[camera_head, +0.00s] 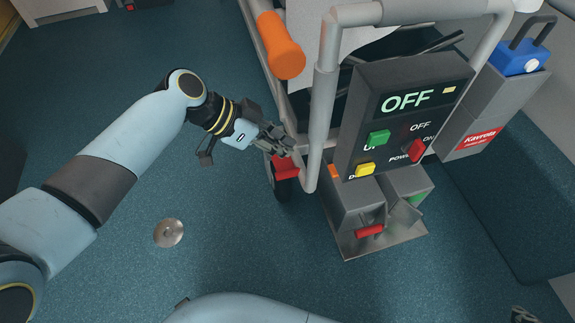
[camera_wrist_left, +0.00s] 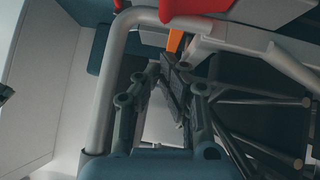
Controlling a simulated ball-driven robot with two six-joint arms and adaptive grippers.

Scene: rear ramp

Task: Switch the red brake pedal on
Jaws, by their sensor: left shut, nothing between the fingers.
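A red pedal-like part (camera_head: 285,167) sits low on the wheeled frame, above a dark wheel. A second red bar (camera_head: 370,231) is on the grey metal unit on the floor. I cannot tell for certain which is the brake pedal. My left gripper (camera_head: 289,145) is shut and empty, with its fingertips beside the frame's upright tube, just above the first red part. Contact cannot be told. In the left wrist view the shut fingers (camera_wrist_left: 171,66) point toward the frame, and a red part (camera_wrist_left: 194,8) shows beyond them at the top edge.
A control box (camera_head: 403,112) with an OFF display and green, red and yellow buttons is beside the frame's grey tube (camera_head: 325,80). An orange handle (camera_head: 278,45) stands above my gripper. A metal disc (camera_head: 168,233) lies on open blue floor.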

